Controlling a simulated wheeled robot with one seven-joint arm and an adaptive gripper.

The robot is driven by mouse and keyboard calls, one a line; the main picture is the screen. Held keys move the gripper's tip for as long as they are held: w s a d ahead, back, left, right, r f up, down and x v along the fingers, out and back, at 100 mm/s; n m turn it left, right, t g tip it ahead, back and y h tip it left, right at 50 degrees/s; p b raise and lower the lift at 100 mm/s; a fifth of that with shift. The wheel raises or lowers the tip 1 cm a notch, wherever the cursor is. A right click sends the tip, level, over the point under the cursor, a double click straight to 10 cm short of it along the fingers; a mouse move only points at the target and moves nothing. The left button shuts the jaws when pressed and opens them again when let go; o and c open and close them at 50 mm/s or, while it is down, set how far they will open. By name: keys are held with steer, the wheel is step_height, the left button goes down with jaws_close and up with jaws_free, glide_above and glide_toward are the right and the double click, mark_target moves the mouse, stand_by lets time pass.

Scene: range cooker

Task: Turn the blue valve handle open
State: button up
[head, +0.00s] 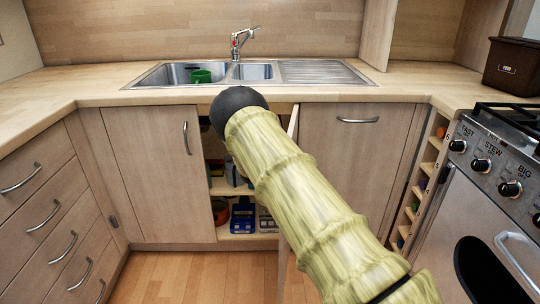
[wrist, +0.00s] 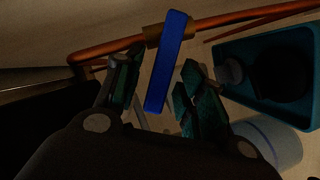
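In the wrist view, the blue valve handle (wrist: 167,62) is a flat blue bar, tilted slightly, with its upper part at a brass-coloured fitting on a copper pipe (wrist: 220,27). My gripper (wrist: 158,85) is open. One finger is left of the handle and the other is right of it, and the handle's lower end lies between them. I see gaps on both sides; I cannot tell the depth exactly. In the head view my arm covers the cupboard opening, and neither the gripper nor the handle shows.
A teal container (wrist: 268,65) and a pale blue cylinder (wrist: 272,140) stand close right of the gripper. In the head view, the open cupboard below the sink (head: 180,75) has an ajar door (head: 283,270) and blue items (head: 243,215) low inside. Wooden floor in front is clear.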

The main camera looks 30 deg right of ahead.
steer(key=v, duration=0.7)
steer(key=shift+s+a, duration=0.15)
steer(key=shift+a, duration=0.05)
